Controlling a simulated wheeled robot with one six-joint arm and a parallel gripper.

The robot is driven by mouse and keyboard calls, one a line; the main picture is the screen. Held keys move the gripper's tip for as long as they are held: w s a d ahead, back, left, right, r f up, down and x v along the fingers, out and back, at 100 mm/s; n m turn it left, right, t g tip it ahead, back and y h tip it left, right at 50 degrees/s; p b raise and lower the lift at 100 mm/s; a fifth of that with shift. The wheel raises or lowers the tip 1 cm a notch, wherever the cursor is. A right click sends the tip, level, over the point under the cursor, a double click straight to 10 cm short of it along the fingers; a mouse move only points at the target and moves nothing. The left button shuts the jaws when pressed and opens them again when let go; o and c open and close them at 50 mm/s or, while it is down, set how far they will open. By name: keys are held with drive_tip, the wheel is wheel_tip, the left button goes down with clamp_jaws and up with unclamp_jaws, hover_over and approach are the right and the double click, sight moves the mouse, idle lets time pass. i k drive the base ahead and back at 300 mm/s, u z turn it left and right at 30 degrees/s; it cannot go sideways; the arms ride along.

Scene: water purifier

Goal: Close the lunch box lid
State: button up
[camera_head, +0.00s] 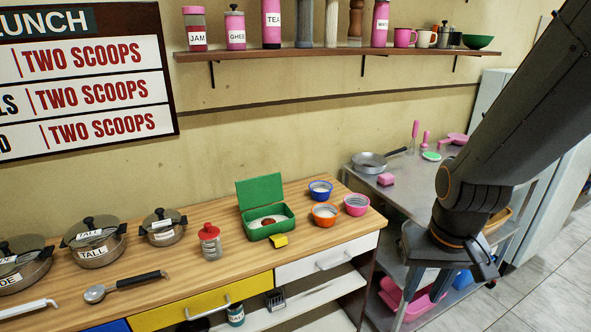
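A green lunch box (267,228) stands on the wooden counter. Its green lid (259,192) is raised nearly upright at the back. White food with a dark reddish piece lies inside. A yellow clasp or small yellow piece (279,240) is at the box's front edge; I cannot tell if it is attached. My gripper (487,268) is at the lower right, well away from the box, in front of the metal table. Its fingers are dark and seen from the side, so I cannot tell whether they are open.
Blue (320,190), orange (325,214) and pink (356,205) bowls stand right of the box. A red-capped jar (210,241) stands left of it, with lidded pots (94,241) farther left. A shelf (330,52) with jars runs above. A white drawer (328,257) is below.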

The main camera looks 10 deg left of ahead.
sight(263, 190)
drive_tip(key=z, duration=0.05)
drive_tip(key=i, duration=1.25)
drive_tip(key=u, duration=0.65)
